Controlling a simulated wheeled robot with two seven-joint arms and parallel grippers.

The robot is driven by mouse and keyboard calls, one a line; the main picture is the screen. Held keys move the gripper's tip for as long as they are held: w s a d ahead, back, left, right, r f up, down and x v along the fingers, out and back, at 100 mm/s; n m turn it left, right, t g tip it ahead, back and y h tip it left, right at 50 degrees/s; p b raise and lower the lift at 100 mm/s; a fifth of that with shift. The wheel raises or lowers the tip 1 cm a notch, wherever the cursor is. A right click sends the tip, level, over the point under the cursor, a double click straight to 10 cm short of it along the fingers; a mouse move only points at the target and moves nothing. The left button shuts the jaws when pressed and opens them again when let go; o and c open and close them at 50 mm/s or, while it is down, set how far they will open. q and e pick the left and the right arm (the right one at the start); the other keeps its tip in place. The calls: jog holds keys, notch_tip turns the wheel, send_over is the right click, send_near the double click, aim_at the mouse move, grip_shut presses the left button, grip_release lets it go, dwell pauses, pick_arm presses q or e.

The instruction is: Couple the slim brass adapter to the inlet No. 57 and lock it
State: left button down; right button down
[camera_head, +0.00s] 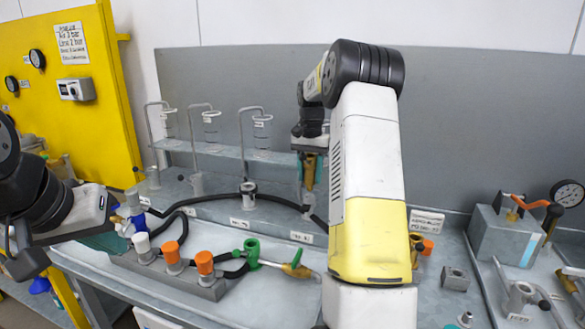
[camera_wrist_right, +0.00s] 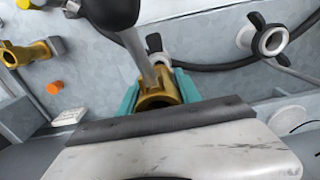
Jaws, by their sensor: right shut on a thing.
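My right gripper (camera_head: 309,172), with teal fingers, is shut on a brass adapter (camera_wrist_right: 158,95), held upright near the back bench ledge. In the right wrist view, teal fingers flank its open ring end, and a grey rod crosses in front. A metal inlet collar with black wings (camera_wrist_right: 270,40) is to its right, apart from it. In the head view a metal inlet collar (camera_head: 248,190) stands on the ledge left of the gripper. The inlet number labels are too small to read.
Black hoses run along the ledge. Another brass fitting (camera_wrist_right: 30,53) lies in the wrist view. A grey box with a gauge (camera_head: 505,235) stands right.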

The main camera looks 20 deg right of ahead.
aim_at(309, 190)
jog(key=shift+s+f, duration=0.1)
jog(key=shift+f, duration=0.7)
dwell(0.7)
jog(key=shift+f, duration=1)
jog(key=shift+f, duration=0.55)
dwell(0.5)
jog(key=c, duration=0.7)
grip_release()
jog(key=shift+c, duration=0.2)
jog(key=shift+r, duration=0.1)
notch_tip(309, 190, up, 17)
jog(key=shift+f, duration=0.1)
dwell(0.4)
